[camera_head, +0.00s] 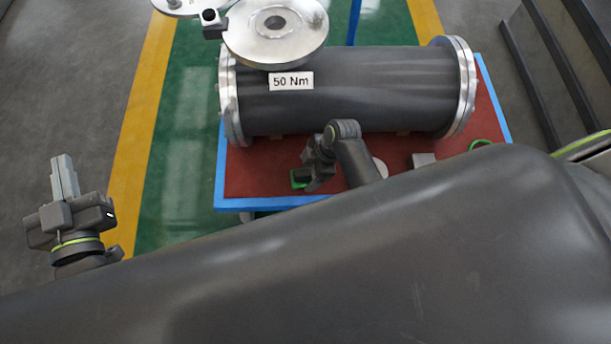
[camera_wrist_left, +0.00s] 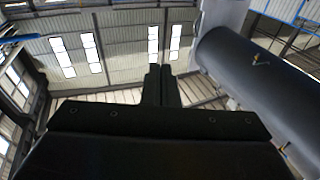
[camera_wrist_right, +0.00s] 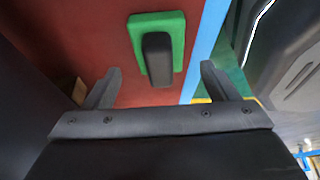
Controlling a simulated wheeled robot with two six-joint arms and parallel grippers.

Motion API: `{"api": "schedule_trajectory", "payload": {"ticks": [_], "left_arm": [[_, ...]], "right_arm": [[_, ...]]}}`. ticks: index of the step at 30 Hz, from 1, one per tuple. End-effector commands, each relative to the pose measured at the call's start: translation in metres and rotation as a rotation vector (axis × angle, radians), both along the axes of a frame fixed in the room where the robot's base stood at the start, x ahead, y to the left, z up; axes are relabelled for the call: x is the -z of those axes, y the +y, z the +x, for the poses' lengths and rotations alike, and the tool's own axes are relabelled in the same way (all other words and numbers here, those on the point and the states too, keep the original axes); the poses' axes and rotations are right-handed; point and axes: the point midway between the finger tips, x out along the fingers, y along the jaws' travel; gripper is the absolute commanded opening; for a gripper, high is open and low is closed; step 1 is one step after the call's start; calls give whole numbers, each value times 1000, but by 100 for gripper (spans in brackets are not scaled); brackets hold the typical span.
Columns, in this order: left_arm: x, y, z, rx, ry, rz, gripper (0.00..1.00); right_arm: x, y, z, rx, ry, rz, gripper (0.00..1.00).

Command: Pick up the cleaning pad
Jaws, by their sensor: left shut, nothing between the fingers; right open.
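The cleaning pad is a green block with a dark grey handle. In the right wrist view the pad (camera_wrist_right: 140,27) lies on the red table top near its blue edge, with its handle toward me. My right gripper (camera_wrist_right: 158,85) is open, its fingers apart on either side below the pad, not touching it. In the head view the pad (camera_head: 298,178) shows partly, mostly covered by my right gripper (camera_head: 312,178). My left gripper (camera_head: 62,170) is at the far left, off the table, shut and empty; its closed fingers show in the left wrist view (camera_wrist_left: 161,85).
A large grey flanged shell (camera_head: 350,90) marked 50 Nm lies on the red table (camera_head: 240,170) behind the pad. A round metal cover (camera_head: 275,38) hangs over its left end. A small grey block (camera_head: 423,160) and a green ring (camera_head: 480,144) lie to the right.

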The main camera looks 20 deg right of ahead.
Motion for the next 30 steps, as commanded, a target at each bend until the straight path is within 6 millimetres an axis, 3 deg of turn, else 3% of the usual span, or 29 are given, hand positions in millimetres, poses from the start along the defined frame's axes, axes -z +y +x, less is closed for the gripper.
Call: {"api": "schedule_trajectory", "payload": {"ticks": [12, 18, 30], "left_arm": [[-65, -8, -13, 11, -377, 94, 0], [-87, -14, -25, 21, -522, 131, 0], [-96, -16, -30, 24, -575, 144, 0]], "right_arm": [[18, 6, 1, 0, 0, 0, 80], [25, 9, 2, 1, 1, 0, 80], [26, 10, 2, 1, 1, -1, 80]]}}
